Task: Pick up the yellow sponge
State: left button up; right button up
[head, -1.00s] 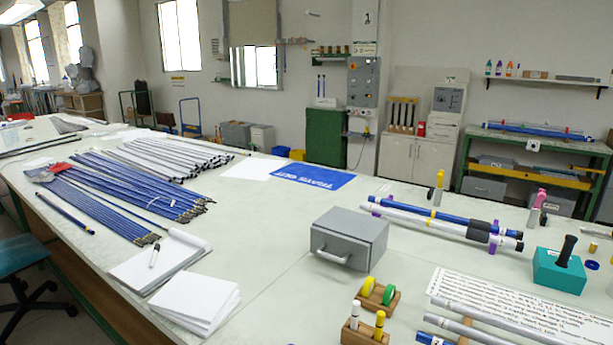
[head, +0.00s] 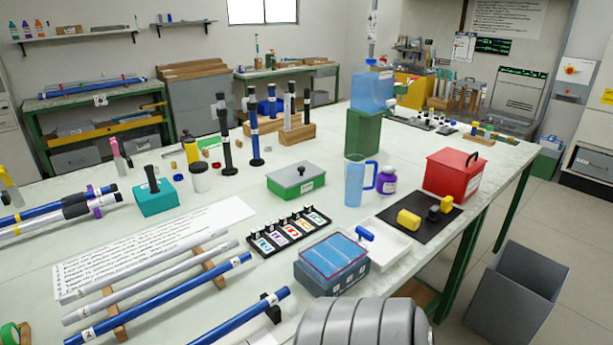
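A yellow block that looks like the sponge (head: 409,219) lies at the left of a black mat (head: 440,229) near the right edge of the table in the head view. A small black piece (head: 433,214) and a second, smaller yellow piece (head: 447,204) lie beside it on the mat. I cannot tell whether these pieces touch. Neither of my grippers is in view.
A red box (head: 455,176) stands behind the mat. A white tray (head: 394,249) with a blue-handled tool is left of it, and a blue jug (head: 354,182) behind the tray. A grey bin (head: 516,295) stands on the floor at right.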

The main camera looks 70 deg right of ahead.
aim_at(411, 221)
jog(key=z, duration=3)
